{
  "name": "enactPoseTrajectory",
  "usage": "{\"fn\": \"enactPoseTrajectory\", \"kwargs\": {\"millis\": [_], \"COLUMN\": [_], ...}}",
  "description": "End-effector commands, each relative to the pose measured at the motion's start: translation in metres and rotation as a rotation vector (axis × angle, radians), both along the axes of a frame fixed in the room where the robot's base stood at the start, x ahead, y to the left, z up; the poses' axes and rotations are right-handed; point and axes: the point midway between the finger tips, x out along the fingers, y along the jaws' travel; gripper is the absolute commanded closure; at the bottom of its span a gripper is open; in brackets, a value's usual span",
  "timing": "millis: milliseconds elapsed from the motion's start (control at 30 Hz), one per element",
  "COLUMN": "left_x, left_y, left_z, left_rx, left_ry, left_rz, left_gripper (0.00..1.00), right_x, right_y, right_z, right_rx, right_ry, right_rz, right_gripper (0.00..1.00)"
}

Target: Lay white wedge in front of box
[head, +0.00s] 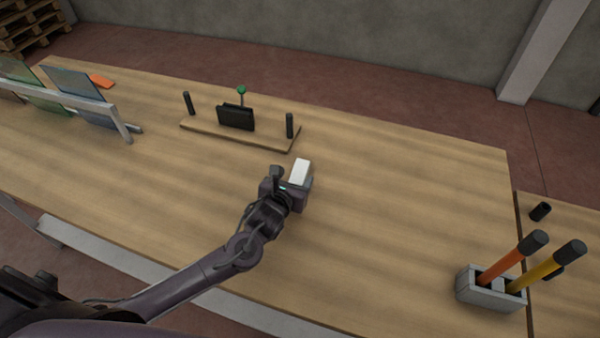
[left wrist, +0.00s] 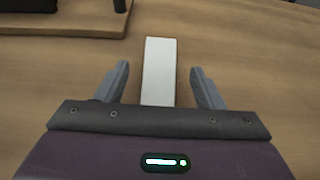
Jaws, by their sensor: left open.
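The white wedge (head: 301,169) lies on the wooden table near its middle, in front of the right end of a wooden board. In the left wrist view the wedge (left wrist: 159,72) is a long pale block, with its near end between my fingers. My left gripper (head: 291,179) is open around it. The left wrist view shows a gap between the wedge and each finger of the gripper (left wrist: 159,82). A grey box (head: 491,294) stands at the table's right front, holding an orange-handled and a yellow-handled tool. My right gripper is not in view.
The wooden board (head: 200,128) carries two black posts, a black block (head: 236,117) and a green-topped pin. A rack (head: 124,126) with glass panes and an orange piece (head: 102,81) are at left. A black cylinder (head: 540,211) is at right. The table between wedge and grey box is clear.

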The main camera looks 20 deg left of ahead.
Motion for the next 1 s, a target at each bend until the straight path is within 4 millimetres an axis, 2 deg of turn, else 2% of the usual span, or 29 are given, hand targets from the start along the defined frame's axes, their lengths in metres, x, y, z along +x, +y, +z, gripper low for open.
{"fn": "enactPoseTrajectory", "kwargs": {"millis": [267,400,733,1000], "left_x": [0.031,0.045,0.05,0.049], "left_y": [-0.001,-0.001,-0.002,-0.002], "left_z": [-0.006,-0.014,-0.017,-0.017], "left_rx": [-0.005,-0.002,-0.003,-0.003], "left_ry": [0.001,0.001,0.001,0.002], "left_rz": [0.003,0.002,0.0,0.0], "left_gripper": [0.38,0.38,0.38,0.74], "right_x": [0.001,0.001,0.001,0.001], "right_y": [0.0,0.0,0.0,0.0], "right_z": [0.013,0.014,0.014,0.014], "right_rx": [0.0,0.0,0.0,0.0], "right_ry": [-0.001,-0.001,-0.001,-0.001], "right_rz": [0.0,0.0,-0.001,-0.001], "right_gripper": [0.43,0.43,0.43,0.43]}}
